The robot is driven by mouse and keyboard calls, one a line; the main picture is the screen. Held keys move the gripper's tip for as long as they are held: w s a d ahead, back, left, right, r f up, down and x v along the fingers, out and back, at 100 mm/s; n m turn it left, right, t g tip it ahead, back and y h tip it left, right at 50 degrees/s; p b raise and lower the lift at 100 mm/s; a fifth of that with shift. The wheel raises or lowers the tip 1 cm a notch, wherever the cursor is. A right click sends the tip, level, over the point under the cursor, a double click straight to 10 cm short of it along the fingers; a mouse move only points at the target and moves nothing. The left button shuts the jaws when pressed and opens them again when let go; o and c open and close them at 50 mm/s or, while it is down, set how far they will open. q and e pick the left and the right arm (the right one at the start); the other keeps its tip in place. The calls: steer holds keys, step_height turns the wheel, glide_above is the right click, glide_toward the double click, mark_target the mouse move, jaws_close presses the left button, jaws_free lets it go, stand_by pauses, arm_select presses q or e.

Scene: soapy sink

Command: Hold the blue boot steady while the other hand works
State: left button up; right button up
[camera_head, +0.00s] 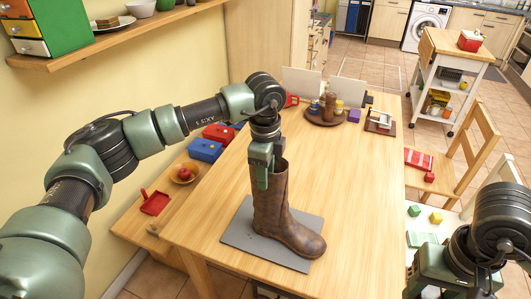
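A brown boot (272,210) stands upright on a grey mat (238,231) on the wooden table, its toe pointing to the lower right. No blue boot is in view. My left gripper (265,180) points down at the top of the boot's shaft, with a green finger overlapping the upper left of the shaft. The other finger is hard to make out, so I cannot tell whether the gripper is closed on the rim. My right gripper (432,273) shows only in part at the bottom right, away from the boot; its fingertips are out of view.
A round brown tray (313,119) with bottles stands at the table's far end. Left of the table, a low bench holds blue and red boxes (205,149), a bowl and a red dustpan (155,203). A chair (460,165) stands to the right. The table around the mat is mostly clear.

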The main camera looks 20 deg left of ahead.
arm_select(q)
steer(key=shift+f, duration=1.15)
jaws_close()
steer(key=shift+w+r, duration=0.1)
stand_by(1.7)
